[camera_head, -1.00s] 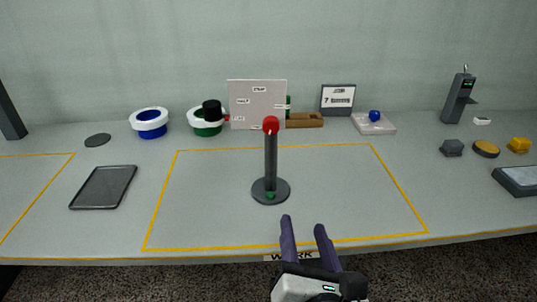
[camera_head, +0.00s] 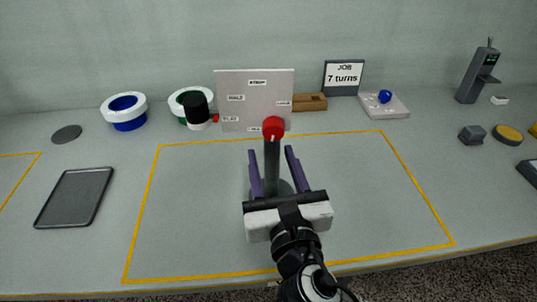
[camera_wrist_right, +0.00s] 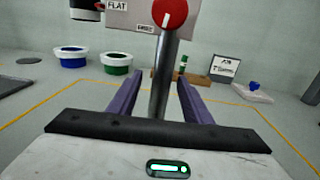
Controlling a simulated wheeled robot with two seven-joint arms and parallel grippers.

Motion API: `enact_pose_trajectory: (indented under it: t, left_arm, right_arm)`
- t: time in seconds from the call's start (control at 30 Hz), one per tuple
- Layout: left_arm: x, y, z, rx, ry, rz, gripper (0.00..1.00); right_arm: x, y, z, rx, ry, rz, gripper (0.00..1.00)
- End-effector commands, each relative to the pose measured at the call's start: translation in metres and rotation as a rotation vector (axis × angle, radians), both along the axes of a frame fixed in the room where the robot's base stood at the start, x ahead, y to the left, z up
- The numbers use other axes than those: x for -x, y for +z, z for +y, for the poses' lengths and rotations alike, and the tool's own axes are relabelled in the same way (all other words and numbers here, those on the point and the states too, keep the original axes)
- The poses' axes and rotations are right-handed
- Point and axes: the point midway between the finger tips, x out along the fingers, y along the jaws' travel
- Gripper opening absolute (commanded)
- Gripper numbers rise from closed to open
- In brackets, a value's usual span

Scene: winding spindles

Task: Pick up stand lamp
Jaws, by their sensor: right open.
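The stand lamp (camera_head: 272,160) is a dark grey post with a red round top, upright on a dark round base inside the yellow-outlined area. My right gripper (camera_head: 271,150) is open, with its purple fingers on either side of the post. In the right wrist view the post (camera_wrist_right: 163,80) rises between the two fingers (camera_wrist_right: 157,88), with the red top (camera_wrist_right: 170,14) above them. The base is largely hidden behind the gripper in the head view. I cannot tell whether either finger touches the post. My left gripper is not in view.
A dark tray (camera_head: 75,198) lies left. The outlined area is otherwise clear.

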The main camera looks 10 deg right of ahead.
Motion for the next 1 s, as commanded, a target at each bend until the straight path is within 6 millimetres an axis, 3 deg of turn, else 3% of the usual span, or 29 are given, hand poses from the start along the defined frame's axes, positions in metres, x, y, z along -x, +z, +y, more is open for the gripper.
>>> enact_pose_trajectory:
  t: [0.4,0.7,1.0]
  left_arm:
    - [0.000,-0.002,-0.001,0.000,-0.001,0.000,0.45]
    - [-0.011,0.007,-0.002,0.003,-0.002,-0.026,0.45]
    - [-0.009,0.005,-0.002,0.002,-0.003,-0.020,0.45]
  right_arm:
    - [-0.050,-0.001,0.001,-0.001,-0.002,-0.001,0.45]
    - [-0.056,-0.001,0.001,-0.002,0.000,0.000,0.45]
    - [-0.055,-0.001,0.001,-0.001,-0.001,0.000,0.00]
